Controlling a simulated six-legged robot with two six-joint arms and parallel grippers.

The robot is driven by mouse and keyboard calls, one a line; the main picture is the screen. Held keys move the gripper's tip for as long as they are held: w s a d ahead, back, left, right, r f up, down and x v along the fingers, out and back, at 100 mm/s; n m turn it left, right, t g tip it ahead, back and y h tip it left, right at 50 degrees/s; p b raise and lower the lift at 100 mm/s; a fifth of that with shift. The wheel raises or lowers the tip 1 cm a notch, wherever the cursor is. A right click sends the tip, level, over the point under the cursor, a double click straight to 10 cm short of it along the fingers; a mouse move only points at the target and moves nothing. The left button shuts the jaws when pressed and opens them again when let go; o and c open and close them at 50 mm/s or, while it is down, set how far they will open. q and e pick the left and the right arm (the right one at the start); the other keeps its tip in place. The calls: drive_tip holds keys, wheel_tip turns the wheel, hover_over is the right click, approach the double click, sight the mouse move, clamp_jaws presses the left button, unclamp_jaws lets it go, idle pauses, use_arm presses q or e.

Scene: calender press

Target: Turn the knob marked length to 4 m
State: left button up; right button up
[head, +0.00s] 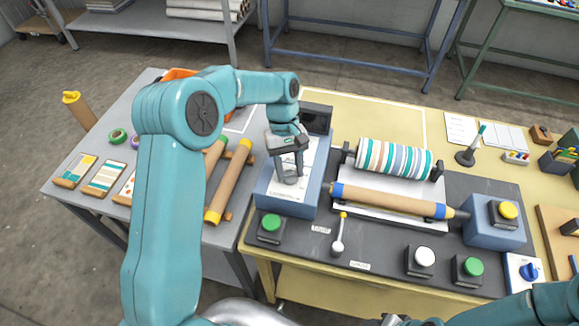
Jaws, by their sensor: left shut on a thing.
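A blue control box (312,196) with a pale panel face stands at the left end of the yellow bench. My left gripper (290,177) reaches down onto this panel and is shut on a grey knob there. The fingers hide most of the knob, and the panel's marks and scale are too small to read, so I cannot tell its setting. A dark screen (317,118) stands behind the box. My right arm shows only as links at the bottom right, and its gripper is out of view.
A striped roll (393,158) and a brown tube with blue bands (385,200) lie right of the box. A green button (270,223), a small lever (338,236) and a white button (424,257) are in front. Brown rolls (229,181) lie on the grey table to the left.

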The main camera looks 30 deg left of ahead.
use_arm(q)
drive_tip(key=shift+w+a+r, duration=0.1)
drive_tip(key=shift+r, duration=0.05)
drive_tip(key=o, duration=1.1)
drive_tip(key=p+v, duration=0.1)
drive_tip(key=v, duration=1.5)
drive_tip(key=shift+r, duration=0.15)
drive_tip(key=shift+s, duration=0.3)
